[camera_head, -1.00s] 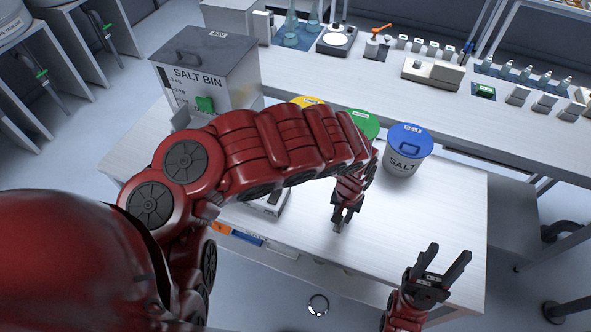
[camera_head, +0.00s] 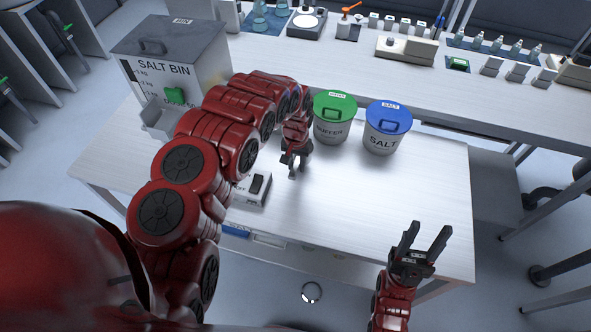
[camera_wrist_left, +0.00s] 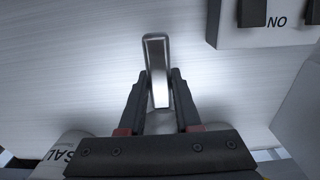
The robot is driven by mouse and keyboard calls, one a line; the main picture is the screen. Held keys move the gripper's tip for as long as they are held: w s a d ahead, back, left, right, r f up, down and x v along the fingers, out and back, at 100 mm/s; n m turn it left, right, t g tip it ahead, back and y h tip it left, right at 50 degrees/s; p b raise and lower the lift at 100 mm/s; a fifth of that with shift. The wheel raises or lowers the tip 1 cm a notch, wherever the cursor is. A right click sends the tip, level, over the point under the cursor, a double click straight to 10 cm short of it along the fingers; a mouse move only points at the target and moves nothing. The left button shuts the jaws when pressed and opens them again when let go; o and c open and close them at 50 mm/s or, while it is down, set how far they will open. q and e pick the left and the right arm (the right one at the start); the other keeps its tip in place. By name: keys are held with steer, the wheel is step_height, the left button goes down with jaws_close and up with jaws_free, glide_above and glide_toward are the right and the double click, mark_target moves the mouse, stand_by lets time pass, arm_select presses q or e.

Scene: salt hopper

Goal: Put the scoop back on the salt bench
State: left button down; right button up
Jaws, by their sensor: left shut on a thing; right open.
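My left gripper (camera_head: 294,166) is above the salt bench (camera_head: 370,200), between the switch box and the tubs. In the left wrist view my left gripper (camera_wrist_left: 160,100) is shut on the scoop (camera_wrist_left: 155,52), a narrow shiny metal piece with a rounded end that sticks out beyond the fingers. The rest of the scoop is hidden by the gripper. I cannot tell whether it touches the bench. In the head view the scoop is too small to make out. My right gripper (camera_head: 424,242) is open and empty over the bench's near right part.
A salt bin (camera_head: 170,65) stands at the bench's left. A small switch box (camera_head: 253,189) is near the front edge; it also shows in the left wrist view (camera_wrist_left: 262,35). A green-lidded tub (camera_head: 333,120) and blue-lidded salt tub (camera_head: 386,130) stand behind. The bench's middle right is clear.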

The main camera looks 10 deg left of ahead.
arm_select(q)
steer(key=shift+a, duration=0.1)
steer(key=shift+f+p, duration=0.6)
steer(key=shift+f, duration=0.05)
steer(key=shift+w+f+p, duration=0.1)
steer(key=shift+f+p, duration=0.35)
steer(key=shift+f, duration=0.65)
steer(key=shift+f, duration=0.15)
steer(key=c, duration=0.6)
jaws_free()
